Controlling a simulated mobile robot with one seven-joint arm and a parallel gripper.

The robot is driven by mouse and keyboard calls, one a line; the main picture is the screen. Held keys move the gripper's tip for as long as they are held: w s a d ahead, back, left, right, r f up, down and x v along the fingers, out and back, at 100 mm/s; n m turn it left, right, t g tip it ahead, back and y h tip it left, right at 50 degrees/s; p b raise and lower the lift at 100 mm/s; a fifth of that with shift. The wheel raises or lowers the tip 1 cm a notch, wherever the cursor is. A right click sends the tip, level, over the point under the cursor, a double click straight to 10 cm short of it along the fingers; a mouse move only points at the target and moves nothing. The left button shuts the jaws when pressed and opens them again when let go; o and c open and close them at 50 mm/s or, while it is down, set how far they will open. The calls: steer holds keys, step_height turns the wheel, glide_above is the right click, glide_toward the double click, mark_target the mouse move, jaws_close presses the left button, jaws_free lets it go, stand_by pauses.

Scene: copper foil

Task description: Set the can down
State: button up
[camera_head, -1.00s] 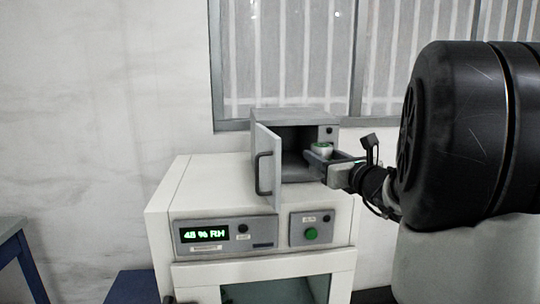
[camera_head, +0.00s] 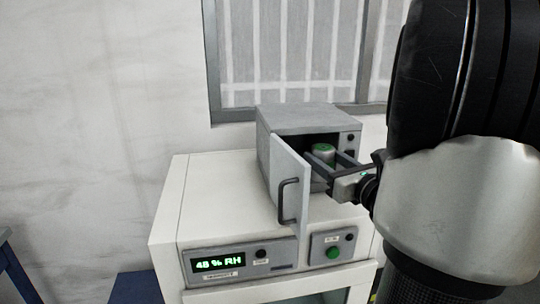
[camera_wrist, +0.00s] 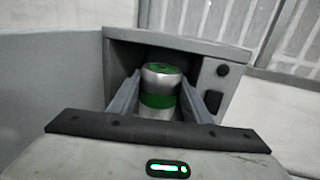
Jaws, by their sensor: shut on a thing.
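A silver can with a green band and green top (camera_head: 324,153) is upright at the open front of a small grey box (camera_head: 300,121) with a hinged door (camera_head: 289,180). In the wrist view the can (camera_wrist: 160,91) stands between the two fingers of my gripper (camera_wrist: 164,100), which is shut on it. My gripper (camera_head: 331,163) reaches in from the right, past the open door. The can's lower part is hidden, so I cannot tell whether it touches the box floor.
The grey box stands on a white cabinet (camera_head: 190,215) with a humidity display (camera_head: 218,264) and a green button (camera_head: 333,252). The open door juts forward just left of my gripper. The box's right panel with knobs (camera_wrist: 222,71) lies close on the right.

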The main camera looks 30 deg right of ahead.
steer(key=w, duration=1)
steer(key=shift+w+r, duration=0.1)
steer(key=f, duration=0.3)
steer(key=shift+w+d+f, duration=0.1)
steer(key=shift+w+f, duration=0.05)
steer(key=shift+w, duration=0.25)
steer(key=shift+f, duration=0.15)
steer(key=shift+f, duration=0.25)
steer(key=o, duration=1.3)
steer(key=shift+r, duration=0.1)
